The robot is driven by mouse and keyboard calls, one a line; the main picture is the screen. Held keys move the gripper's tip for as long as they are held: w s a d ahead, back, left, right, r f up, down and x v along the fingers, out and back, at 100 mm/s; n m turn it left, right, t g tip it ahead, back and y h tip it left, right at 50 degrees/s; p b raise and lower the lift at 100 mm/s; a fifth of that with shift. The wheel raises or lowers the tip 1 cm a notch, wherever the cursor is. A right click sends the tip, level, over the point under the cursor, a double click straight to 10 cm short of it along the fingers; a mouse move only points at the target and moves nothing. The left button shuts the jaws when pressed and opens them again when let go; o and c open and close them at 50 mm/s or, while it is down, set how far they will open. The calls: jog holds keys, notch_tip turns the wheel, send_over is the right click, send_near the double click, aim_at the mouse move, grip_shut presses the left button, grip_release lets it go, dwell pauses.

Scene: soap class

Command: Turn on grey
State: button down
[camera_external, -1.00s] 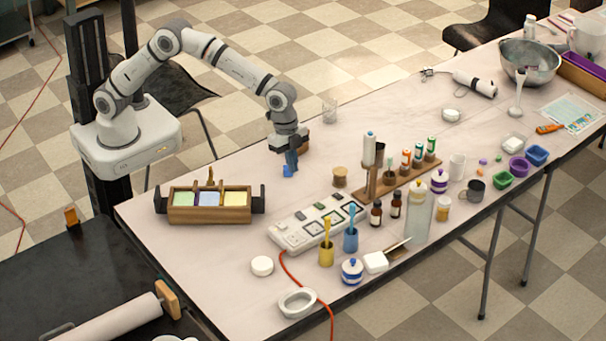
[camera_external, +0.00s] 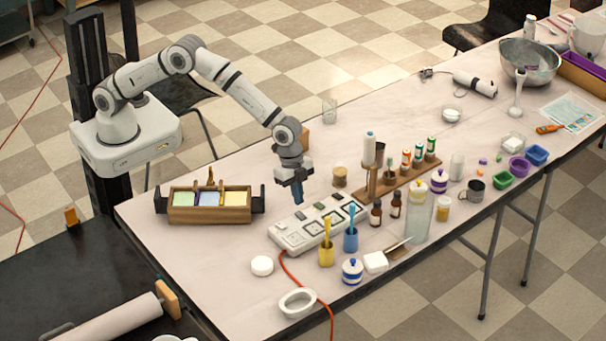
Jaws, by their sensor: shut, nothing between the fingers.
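A long white panel (camera_external: 300,246) lies on the table, with dark-framed squares on top and several small switches along its far edge. Two of these are a dark grey one (camera_external: 301,214) and a greenish one (camera_external: 319,205). They are too small here to tell whether any is on. My gripper (camera_external: 298,200) points down just above the panel's far edge, close to the dark grey switch. Its blue fingers are shut and empty. I cannot tell whether they touch the panel.
A yellow cup (camera_external: 326,255) and a blue cup (camera_external: 350,240) stand in front of the panel. A wooden bottle rack (camera_external: 400,182) stands at its right end. A wooden box (camera_external: 210,214) with coloured blocks is to the left. A red cord (camera_external: 318,291) runs off the front edge.

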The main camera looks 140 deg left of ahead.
aim_at(298, 212)
jog(key=shift+s+f, duration=0.15)
jog(key=shift+f, duration=0.75)
jog(key=shift+s+f, duration=0.1)
jog(key=shift+f, duration=0.75)
jog(key=shift+s+f+b, duration=0.15)
jog(key=shift+f+b, duration=0.35)
jog(key=shift+r, duration=0.2)
jog(key=shift+w+r, duration=0.35)
jog(key=shift+w, duration=0.35)
